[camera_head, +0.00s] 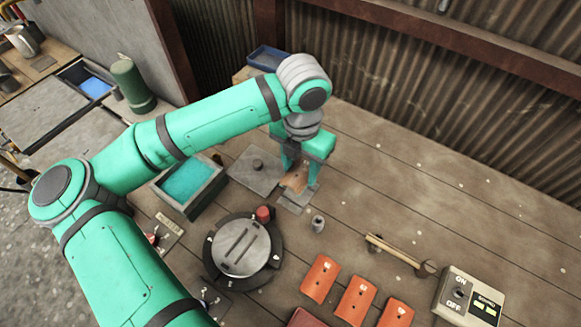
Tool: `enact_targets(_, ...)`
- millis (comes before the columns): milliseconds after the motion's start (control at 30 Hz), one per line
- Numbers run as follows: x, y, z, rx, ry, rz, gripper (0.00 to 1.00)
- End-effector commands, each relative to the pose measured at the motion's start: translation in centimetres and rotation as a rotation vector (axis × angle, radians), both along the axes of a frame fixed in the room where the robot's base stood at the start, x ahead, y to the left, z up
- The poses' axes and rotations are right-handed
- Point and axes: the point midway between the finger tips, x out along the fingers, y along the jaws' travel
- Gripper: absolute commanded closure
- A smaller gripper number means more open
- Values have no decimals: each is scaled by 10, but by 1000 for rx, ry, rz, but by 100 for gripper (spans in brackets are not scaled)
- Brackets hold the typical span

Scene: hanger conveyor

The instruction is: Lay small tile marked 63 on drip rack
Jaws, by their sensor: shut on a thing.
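My gripper (298,186) points down over the back middle of the bench. It is shut on a small orange-brown piece, seemingly a tile (295,181), whose marking I cannot read. Part of it is hidden by the fingers. Flat grey metal pieces (291,205) lie just below and in front of the gripper; I cannot tell whether the held piece touches them. I cannot tell for sure which thing is the drip rack. Several orange tiles lie at the front, among them one on the left (320,277) and one in the middle (356,300); their numbers are too small to read surely.
A dark tray of teal liquid (190,182) and a grey lid with a knob (257,168) stand left of my gripper. A round dial (240,248), small metal cylinder (318,224), wooden-handled tool (398,254) and ON/OFF box (468,292) stand nearer. The right back is clear.

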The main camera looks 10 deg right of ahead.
Motion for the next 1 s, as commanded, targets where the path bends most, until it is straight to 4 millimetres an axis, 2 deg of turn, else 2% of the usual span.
enact_targets(267, -3, 0, -14, 0, 1, 1, 83)
enact_targets(733, -3, 0, -53, 0, 1, 2, 83)
enact_targets(1000, -3, 1, -66, 1, 1, 3, 83)
